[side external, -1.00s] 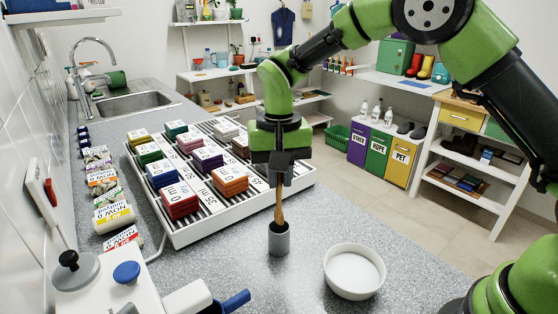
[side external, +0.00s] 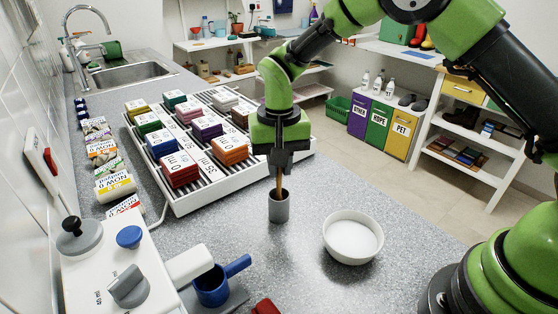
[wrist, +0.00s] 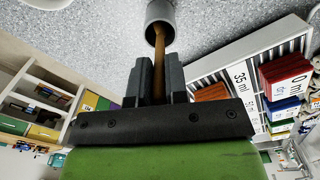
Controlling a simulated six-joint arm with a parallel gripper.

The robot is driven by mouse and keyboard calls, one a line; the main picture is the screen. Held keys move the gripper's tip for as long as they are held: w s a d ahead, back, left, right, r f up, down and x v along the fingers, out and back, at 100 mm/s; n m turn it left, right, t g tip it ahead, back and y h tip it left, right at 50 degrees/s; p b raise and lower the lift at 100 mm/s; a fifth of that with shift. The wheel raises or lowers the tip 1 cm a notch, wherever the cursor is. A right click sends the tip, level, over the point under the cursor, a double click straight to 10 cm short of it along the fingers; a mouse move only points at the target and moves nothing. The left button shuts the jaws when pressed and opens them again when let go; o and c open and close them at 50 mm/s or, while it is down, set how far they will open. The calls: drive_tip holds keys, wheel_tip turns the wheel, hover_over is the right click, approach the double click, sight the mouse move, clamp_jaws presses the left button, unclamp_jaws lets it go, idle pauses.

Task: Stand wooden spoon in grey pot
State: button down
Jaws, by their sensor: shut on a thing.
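The grey pot (side external: 279,210) is a small upright cylinder standing on the speckled counter, left of the white bowl. My gripper (side external: 280,168) is above it, pointing down and shut on the wooden spoon (side external: 279,184). The spoon is near upright, and its lower end is inside the pot's mouth. How deep it reaches is hidden by the pot wall. In the wrist view the spoon (wrist: 159,45) runs from between the fingers (wrist: 158,75) into the mouth of the pot (wrist: 152,12).
A white bowl (side external: 352,238) stands right of the pot. A white slatted rack (side external: 212,187) with several coloured boxes lies behind it to the left. A white appliance (side external: 110,275) and a blue cup (side external: 212,288) are at the front left. Bare counter surrounds the pot.

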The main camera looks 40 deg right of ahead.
drive_tip(key=c, duration=1.1)
unclamp_jaws()
drive_tip(key=shift+o, duration=0.2)
drive_tip(key=shift+r, duration=0.1)
wheel_tip(320, 180, up, 9)
drive_tip(key=shift+r, duration=0.4)
